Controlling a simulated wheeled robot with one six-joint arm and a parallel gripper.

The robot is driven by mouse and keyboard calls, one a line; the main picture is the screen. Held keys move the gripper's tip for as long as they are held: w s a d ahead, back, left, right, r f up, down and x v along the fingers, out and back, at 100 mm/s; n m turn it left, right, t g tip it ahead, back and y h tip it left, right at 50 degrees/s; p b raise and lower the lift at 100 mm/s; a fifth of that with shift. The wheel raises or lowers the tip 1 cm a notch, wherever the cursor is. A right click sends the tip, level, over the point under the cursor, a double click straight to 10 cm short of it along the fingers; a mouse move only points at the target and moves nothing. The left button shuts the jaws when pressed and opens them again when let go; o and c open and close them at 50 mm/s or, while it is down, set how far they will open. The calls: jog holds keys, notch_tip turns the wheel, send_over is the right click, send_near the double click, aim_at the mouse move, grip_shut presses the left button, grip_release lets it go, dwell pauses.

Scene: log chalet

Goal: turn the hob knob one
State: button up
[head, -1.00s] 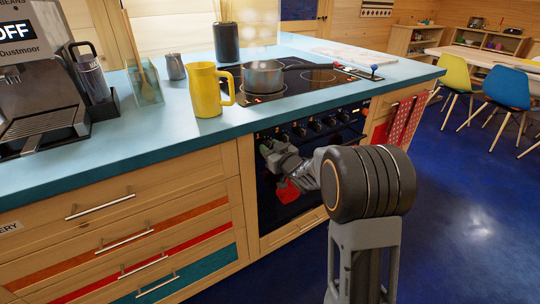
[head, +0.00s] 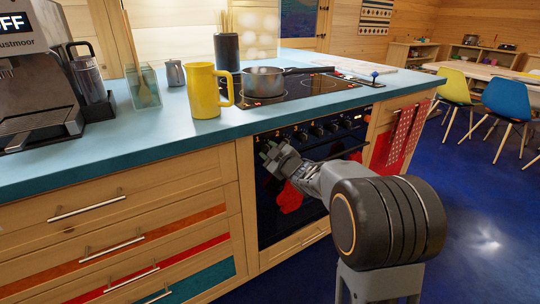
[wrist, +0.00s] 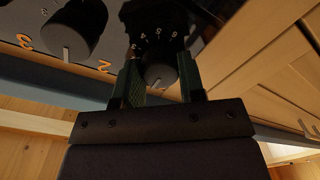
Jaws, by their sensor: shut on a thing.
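The oven front (head: 272,205) has a row of dark knobs (head: 317,130) along its top, below the hob. My gripper (head: 270,152) is at the left end of this row. In the wrist view my gripper (wrist: 160,78) has a finger on each side of a black round hob knob (wrist: 158,62) and is shut on it. The knob has a pale pointer line and white numerals round its base. In the head view my gripper hides this knob.
A neighbouring knob (wrist: 75,35) with orange numerals is close by in the wrist view. A saucepan (head: 263,82) stands on the hob (head: 310,88), with a yellow jug (head: 205,92) to its left. A red cloth (head: 289,198) hangs below my gripper.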

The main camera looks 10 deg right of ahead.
dwell(0.4)
jog(key=o, duration=0.9)
jog(key=shift+s, duration=0.1)
jog(key=p+v, duration=0.3)
jog(key=v, duration=1)
jog(key=shift+s, duration=0.3)
jog(key=shift+r, duration=0.1)
